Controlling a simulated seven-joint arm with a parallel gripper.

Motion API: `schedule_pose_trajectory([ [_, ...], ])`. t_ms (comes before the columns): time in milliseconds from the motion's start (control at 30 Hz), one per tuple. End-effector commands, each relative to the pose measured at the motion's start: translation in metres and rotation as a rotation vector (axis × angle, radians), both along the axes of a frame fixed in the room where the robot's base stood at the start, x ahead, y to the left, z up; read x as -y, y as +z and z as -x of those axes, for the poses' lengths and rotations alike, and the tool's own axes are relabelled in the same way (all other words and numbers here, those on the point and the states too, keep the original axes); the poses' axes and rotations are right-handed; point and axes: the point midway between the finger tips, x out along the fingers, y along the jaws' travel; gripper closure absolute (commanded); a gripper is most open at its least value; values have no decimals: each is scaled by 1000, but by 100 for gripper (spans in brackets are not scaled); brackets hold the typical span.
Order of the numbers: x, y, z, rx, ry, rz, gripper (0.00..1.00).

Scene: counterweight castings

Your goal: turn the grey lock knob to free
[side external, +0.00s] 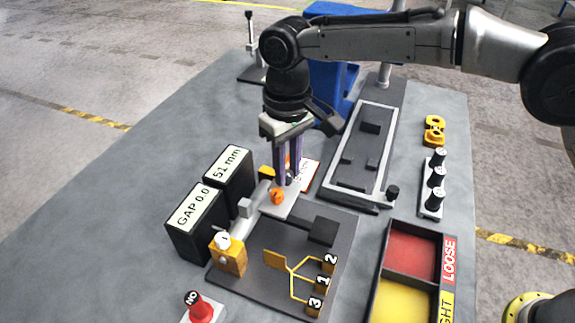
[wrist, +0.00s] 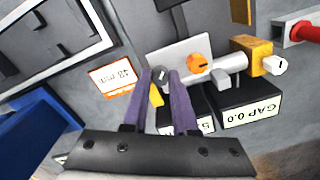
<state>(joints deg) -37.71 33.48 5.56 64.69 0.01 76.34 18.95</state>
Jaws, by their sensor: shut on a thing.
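The grey lock knob (wrist: 161,74) is a small round knob with a pale mark, standing by the light grey plate in the wrist view. My gripper (wrist: 163,80) has its purple fingers closed around it, one on each side. In the side external view my gripper (side external: 288,182) points straight down at the fixture, and its fingers hide most of the knob. I cannot read which way the knob's mark is set. An orange knob (side external: 277,196) with a dark mark sits beside the fingers; it also shows in the wrist view (wrist: 199,63).
Two black display boxes, "GAP 0.0" (side external: 193,215) and "51 mm" (side external: 229,170), stand close left. A yellow block with a white knob (side external: 228,252), a red "NO" button (side external: 199,307), a dark tray (side external: 360,155) and a red-and-yellow bin (side external: 410,250) surround the fixture.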

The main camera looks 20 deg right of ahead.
Motion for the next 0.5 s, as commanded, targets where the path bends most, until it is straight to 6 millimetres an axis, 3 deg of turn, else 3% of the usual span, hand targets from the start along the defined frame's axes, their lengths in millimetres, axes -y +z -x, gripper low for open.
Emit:
schedule_pose_trajectory([
  [500, 0, 2, 0, 4, 470, -2, 100],
])
